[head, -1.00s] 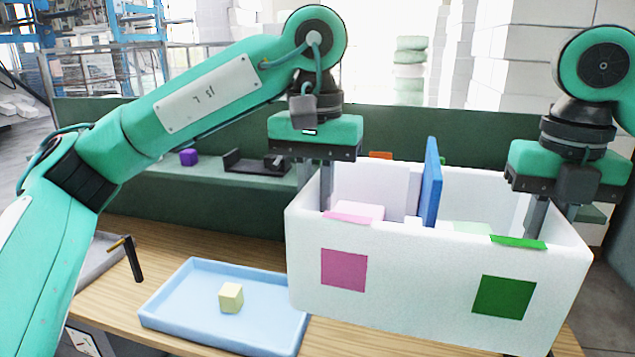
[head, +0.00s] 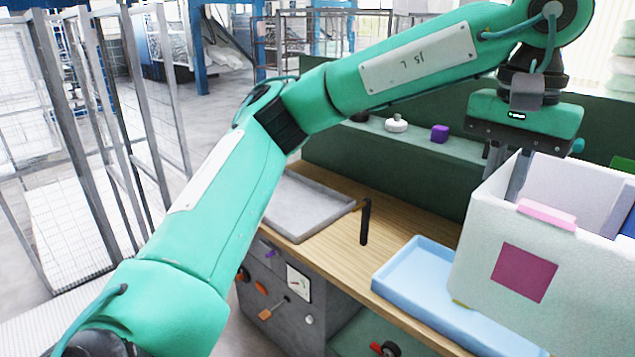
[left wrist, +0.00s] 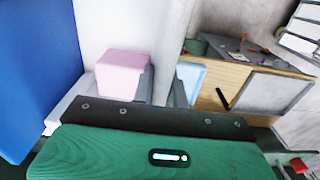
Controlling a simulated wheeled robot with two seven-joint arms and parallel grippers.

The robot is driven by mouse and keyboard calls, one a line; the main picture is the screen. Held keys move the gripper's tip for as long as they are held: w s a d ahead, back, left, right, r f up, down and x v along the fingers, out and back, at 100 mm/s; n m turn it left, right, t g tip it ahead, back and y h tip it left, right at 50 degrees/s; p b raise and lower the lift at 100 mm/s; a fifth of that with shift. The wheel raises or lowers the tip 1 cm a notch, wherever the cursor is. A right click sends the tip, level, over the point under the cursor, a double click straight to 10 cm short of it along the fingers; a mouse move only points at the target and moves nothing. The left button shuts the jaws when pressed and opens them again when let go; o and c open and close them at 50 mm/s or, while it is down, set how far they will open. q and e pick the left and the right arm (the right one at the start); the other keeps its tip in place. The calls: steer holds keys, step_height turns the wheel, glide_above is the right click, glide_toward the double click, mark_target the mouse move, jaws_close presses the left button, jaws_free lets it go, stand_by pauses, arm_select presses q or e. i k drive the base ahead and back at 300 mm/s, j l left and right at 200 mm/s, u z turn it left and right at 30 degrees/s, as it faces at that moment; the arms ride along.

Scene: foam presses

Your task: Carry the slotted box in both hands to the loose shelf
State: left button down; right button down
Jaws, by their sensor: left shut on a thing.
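The slotted box (head: 470,255) is white, with a magenta square on its front and a pink pad (head: 546,214) on its rim. It is at the right of the head view, cut off by the picture edge, above the blue tray. Its blue divider (head: 628,215) shows at the edge and in the left wrist view (left wrist: 38,70). My left gripper (head: 508,172) is shut on the box's wall beside the pink pad, which also shows in the left wrist view (left wrist: 122,72). My right gripper is out of view. I cannot tell which thing is the loose shelf.
The wooden bench (head: 330,250) holds a grey tray (head: 290,228), a black upright handle (head: 365,225) and the blue tray (head: 392,268). A purple cube (head: 439,133) sits on the green ledge behind. Wire-mesh racks (head: 110,100) stand at the left, with open floor between.

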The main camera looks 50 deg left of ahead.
mark_target(287, 201)
steer(key=k+j, duration=0.15)
steer(key=j, duration=0.45)
steer(key=k+j, duration=0.2)
steer(key=j, duration=0.45)
steer(key=k+j, duration=0.15)
steer(key=j, duration=0.45)
steer(key=k+j, duration=0.2)
steer(key=j, duration=0.45)
steer(key=k+j, duration=0.15)
steer(key=j, duration=0.45)
steer(key=k+j, duration=0.2)
steer(key=j, duration=0.45)
steer(key=k+j, duration=0.15)
steer(key=j, duration=0.45)
steer(key=k+j+u, duration=0.1)
steer(key=j, duration=0.55)
steer(key=k, duration=0.05)
